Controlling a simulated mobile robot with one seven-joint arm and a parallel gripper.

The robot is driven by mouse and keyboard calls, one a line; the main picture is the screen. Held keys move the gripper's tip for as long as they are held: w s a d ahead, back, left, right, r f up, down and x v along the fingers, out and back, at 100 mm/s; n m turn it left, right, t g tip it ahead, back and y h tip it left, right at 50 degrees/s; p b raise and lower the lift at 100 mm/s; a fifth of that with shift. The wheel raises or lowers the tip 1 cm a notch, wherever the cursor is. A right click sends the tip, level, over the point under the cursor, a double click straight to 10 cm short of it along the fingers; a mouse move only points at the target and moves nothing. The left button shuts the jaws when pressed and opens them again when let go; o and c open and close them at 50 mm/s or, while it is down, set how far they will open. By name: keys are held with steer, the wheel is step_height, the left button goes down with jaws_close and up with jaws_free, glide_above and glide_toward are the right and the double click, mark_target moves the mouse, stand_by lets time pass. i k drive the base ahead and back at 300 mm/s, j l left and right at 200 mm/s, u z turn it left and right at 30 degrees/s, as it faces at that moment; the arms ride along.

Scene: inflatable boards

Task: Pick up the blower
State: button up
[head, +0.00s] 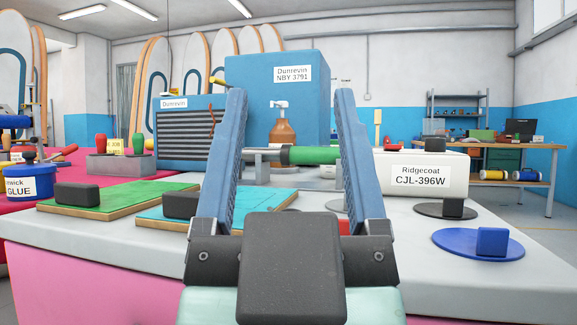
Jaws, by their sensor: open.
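A green cylinder (314,155) with a black collar and a grey tube at its left end looks like the blower. It lies level on the grey worktop, on what seems to be a low grey stand. My gripper (291,93) is open and empty. Its two blue fingers stand in front of the green cylinder, which shows between them. The right finger hides the cylinder's right end. I cannot tell how far the fingertips are from it.
A brown spray bottle (284,131) stands behind the cylinder. A blue box (300,100) and a blue grilled unit (183,140) stand behind. A white labelled case (425,168) is at right. Green (110,201) and cyan boards (165,214) and a blue disc (470,245) lie in front.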

mark_target(287, 154)
steer(key=i+j+u, duration=0.15)
steer(key=j+u, duration=0.2)
steer(key=j, duration=0.15)
steer(key=i+j+u, duration=0.3)
steer(key=j, duration=0.15)
steer(key=i+j+u, duration=0.2)
steer(key=j+u, duration=0.15)
steer(key=k+z, duration=0.1)
steer(key=z, duration=0.3)
steer(key=k+l+z, duration=0.1)
steer(key=z, duration=0.25)
steer(key=k+l+z, duration=0.1)
steer(key=z, duration=0.3)
steer(key=l+z, duration=0.15)
steer(key=z, duration=0.2)
